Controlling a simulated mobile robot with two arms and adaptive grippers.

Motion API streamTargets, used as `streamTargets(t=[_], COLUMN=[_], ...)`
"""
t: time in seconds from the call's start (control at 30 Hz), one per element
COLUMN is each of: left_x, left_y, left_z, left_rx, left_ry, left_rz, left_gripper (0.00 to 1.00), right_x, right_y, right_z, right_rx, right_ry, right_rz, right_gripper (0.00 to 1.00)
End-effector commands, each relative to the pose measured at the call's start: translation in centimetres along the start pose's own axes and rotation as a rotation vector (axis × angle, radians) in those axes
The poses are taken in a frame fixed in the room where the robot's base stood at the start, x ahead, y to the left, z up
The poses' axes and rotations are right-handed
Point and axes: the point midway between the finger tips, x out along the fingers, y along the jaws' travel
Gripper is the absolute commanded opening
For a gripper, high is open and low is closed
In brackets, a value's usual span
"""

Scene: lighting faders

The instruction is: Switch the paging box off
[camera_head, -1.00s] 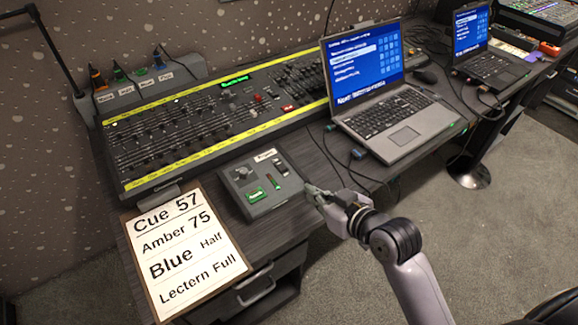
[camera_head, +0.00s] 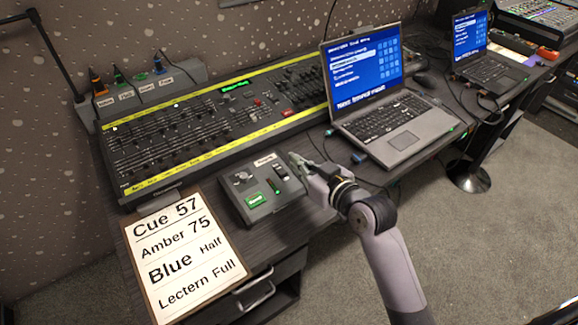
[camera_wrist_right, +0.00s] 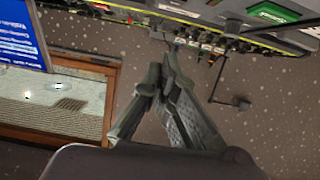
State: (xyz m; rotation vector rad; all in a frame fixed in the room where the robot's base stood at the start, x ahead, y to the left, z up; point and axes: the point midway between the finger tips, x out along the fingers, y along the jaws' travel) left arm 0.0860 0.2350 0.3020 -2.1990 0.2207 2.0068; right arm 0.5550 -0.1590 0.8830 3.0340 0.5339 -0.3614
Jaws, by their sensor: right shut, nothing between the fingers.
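The paging box (camera_head: 240,203) is a small dark grey box on the desk in front of the fader board. Its top has a knob (camera_head: 243,178), a lit green button (camera_head: 255,199), a narrow green strip (camera_head: 274,187) and a small rocker-like switch (camera_head: 280,171) near the right edge. My right gripper (camera_head: 293,158) is shut and empty, its tips just beyond the box's back right corner; I cannot tell whether they touch it. In the wrist view the closed fingers (camera_wrist_right: 163,72) hold nothing, and a grey panel with a green button (camera_wrist_right: 272,12) shows at top right. My left gripper is not in view.
A long fader board (camera_head: 200,140) lies behind the box. A cue sheet on a clipboard (camera_head: 185,252) lies left of it. An open laptop (camera_head: 390,120) with cables stands to the right. A second laptop (camera_head: 485,65) is farther right. Open floor (camera_head: 490,240) lies in front.

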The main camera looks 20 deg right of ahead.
Motion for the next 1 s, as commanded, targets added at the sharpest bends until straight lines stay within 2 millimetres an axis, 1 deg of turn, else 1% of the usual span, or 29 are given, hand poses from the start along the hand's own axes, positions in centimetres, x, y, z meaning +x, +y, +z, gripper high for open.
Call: streamTargets(t=[0.03, 0.2, 0.3, 0.47, 0.6, 0.9, 1.0], left_x=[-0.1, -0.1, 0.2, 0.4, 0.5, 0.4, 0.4], left_y=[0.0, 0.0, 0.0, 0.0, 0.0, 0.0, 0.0], left_z=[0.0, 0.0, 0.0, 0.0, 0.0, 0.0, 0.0], left_rx=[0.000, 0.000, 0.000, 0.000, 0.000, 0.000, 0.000], left_ry=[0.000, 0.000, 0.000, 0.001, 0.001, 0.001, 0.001], left_rz=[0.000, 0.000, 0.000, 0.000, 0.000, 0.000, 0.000], left_gripper=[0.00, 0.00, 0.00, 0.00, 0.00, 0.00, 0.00], right_x=[1.2, 4.5, 4.8, 5.2, 5.2, 5.2, 5.2], right_y=[0.0, -0.1, 0.0, 0.0, 0.0, 0.0, 0.0], right_z=[-0.1, -0.1, 2.0, 3.5, 3.9, 4.0, 4.5], right_rx=[0.002, 0.001, 0.002, 0.000, -0.001, -0.001, -0.004], right_ry=[0.001, 0.001, -0.005, -0.003, -0.001, -0.001, -0.005], right_rz=[0.000, -0.001, 0.000, 0.000, 0.001, 0.001, 0.000], right_gripper=[0.00, 0.00, 0.00, 0.00, 0.00, 0.00, 0.00])
